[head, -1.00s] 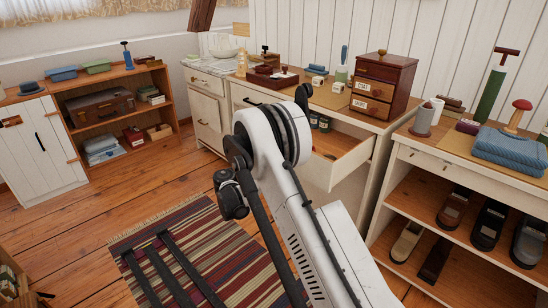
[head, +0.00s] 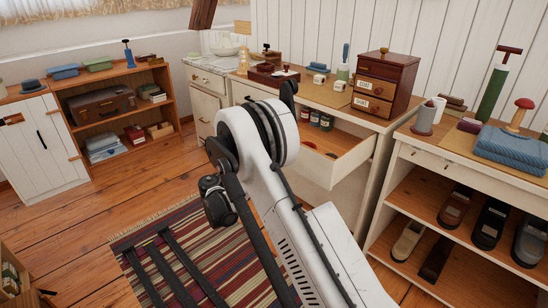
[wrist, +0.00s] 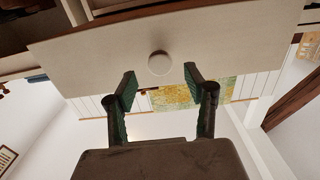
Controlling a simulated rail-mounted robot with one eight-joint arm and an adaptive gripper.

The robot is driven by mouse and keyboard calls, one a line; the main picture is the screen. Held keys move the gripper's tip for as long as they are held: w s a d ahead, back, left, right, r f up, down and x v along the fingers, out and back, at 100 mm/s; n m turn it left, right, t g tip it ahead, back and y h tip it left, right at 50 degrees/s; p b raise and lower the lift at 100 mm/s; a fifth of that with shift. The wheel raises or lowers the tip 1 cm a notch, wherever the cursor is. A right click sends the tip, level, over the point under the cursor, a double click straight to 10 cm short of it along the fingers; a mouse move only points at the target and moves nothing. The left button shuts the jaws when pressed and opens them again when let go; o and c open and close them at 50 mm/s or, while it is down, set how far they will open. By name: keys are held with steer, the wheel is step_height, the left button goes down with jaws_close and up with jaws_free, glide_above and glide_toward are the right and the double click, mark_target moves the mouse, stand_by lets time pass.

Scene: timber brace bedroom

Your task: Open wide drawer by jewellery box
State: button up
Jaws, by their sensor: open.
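A dark red-brown box with small labelled drawers (head: 384,86), which looks like the jewellery box, stands on the cream dresser (head: 405,120). Below it a wide drawer (head: 348,160) stands pulled out, with jars (head: 315,118) inside. My arm hides its left part. The gripper is hidden in the head view.
A shoe shelf with a folded blue cloth (head: 515,146) on top stands close at the right. A low bookcase with a brown suitcase (head: 101,104) and a white cabinet (head: 38,150) are at the left. A striped rug (head: 200,250) lies on the open wooden floor.

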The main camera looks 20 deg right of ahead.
steer(key=v, duration=0.6)
steer(key=s+d+r+n+g+y, duration=0.1)
steer(key=s+d+r+n+y, duration=0.3)
steer(key=s+r, duration=0.4)
steer(key=s+d+r+n+g+y, duration=0.1)
steer(key=s+d+r+n+y, duration=0.25)
steer(key=s+r, duration=0.35)
steer(key=s+a+n+y, duration=0.2)
steer(key=s+y, duration=0.1)
steer(key=s, duration=0.6)
steer(key=s+a+n+t+y, duration=0.1)
steer(key=s+a+y, duration=0.15)
steer(key=s, duration=0.75)
steer(key=s+a+n+y, duration=0.2)
steer(key=s+y, duration=0.1)
steer(key=s, duration=0.6)
step_height(320, 180, up, 14)
steer(key=p, duration=1.4)
steer(key=shift+s, duration=0.2)
